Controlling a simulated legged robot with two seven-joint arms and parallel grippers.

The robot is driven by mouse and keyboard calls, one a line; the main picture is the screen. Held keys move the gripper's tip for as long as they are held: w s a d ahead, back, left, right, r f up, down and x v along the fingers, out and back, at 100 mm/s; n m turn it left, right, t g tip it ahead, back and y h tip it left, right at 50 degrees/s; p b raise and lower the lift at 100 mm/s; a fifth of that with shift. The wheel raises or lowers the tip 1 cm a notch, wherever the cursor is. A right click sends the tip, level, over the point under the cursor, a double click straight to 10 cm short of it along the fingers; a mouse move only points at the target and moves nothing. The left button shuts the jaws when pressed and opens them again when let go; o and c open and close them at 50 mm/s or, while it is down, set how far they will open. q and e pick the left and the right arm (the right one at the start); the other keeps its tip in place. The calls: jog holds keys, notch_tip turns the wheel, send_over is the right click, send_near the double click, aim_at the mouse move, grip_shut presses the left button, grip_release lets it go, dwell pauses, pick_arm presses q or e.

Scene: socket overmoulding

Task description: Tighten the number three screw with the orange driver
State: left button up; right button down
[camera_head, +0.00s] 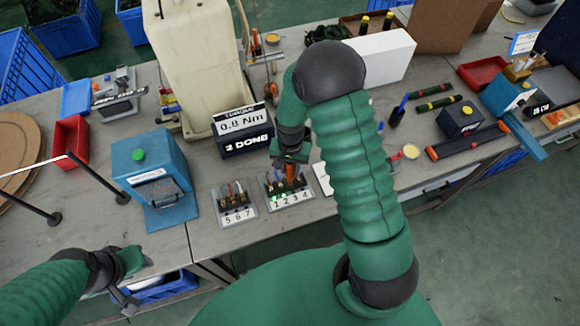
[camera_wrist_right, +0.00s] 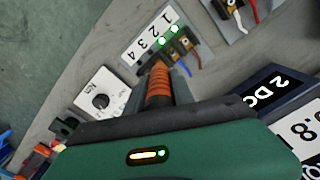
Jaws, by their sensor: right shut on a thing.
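My right gripper (camera_head: 290,153) is shut on the orange driver (camera_head: 291,173), which points down at the socket block labelled 1 to 4 (camera_head: 290,198). In the right wrist view the driver's ribbed orange handle (camera_wrist_right: 159,92) reaches to the block (camera_wrist_right: 150,38), with its end by position 3. The number three screw and the driver's tip are hidden there, so contact cannot be told. Green lights show at 1 and 2. The display box (camera_head: 243,130) reads "0.8 Nm" and "2 DONE". My left gripper (camera_head: 130,270) is low at the left, away from the block; its jaws are unclear.
A second block labelled 5 to 7 (camera_head: 236,215) stands just left of the first. A white dial box (camera_wrist_right: 100,97) lies beside the first block. A blue press-like box (camera_head: 150,175) stands further left, and a white box (camera_head: 385,55) behind my right arm.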

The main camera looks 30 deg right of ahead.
dwell(0.5)
notch_tip(320, 180, up, 2)
jog(key=shift+p, duration=1.05)
notch_tip(320, 180, up, 3)
jog(key=shift+r+p, duration=0.1)
jog(key=shift+p, duration=1.15)
